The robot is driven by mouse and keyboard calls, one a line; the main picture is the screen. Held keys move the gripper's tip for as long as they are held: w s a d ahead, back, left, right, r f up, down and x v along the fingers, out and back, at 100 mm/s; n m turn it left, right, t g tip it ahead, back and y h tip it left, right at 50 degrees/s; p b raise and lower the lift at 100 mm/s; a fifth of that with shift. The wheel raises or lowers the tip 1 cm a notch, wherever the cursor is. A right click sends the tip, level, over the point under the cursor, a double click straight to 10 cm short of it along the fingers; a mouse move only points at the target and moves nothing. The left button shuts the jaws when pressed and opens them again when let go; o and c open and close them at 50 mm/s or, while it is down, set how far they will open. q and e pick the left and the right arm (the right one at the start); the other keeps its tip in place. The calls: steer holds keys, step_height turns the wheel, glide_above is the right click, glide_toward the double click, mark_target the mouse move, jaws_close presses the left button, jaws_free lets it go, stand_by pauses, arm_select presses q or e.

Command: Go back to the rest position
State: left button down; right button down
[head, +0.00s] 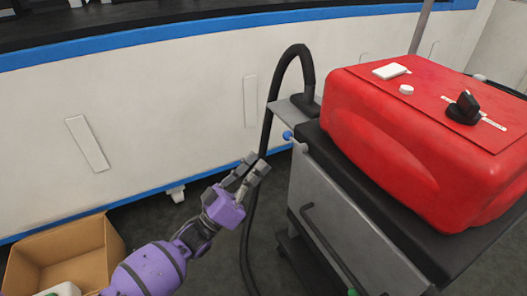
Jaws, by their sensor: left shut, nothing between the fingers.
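My left gripper (250,170) is in the middle of the head view, at the end of my purple and grey arm that comes in from the lower left. Its fingers are shut with nothing between them. It is in front of the white wall panel, close to a black hose (265,145), and to the left of a grey cart (335,215). I cannot tell whether it touches the hose. My right gripper is not in view.
A red container (400,135) with small items on top sits on the cart at the right. An open cardboard box (75,250) stands on the floor at the lower left. A white wall (170,100) with blue trim runs behind. Dark floor shows between box and cart.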

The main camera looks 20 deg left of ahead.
arm_select(q)
steer(key=v, duration=0.6)
steer(key=shift+s+d+f+p, duration=0.2)
steer(key=shift+s+p, duration=0.2)
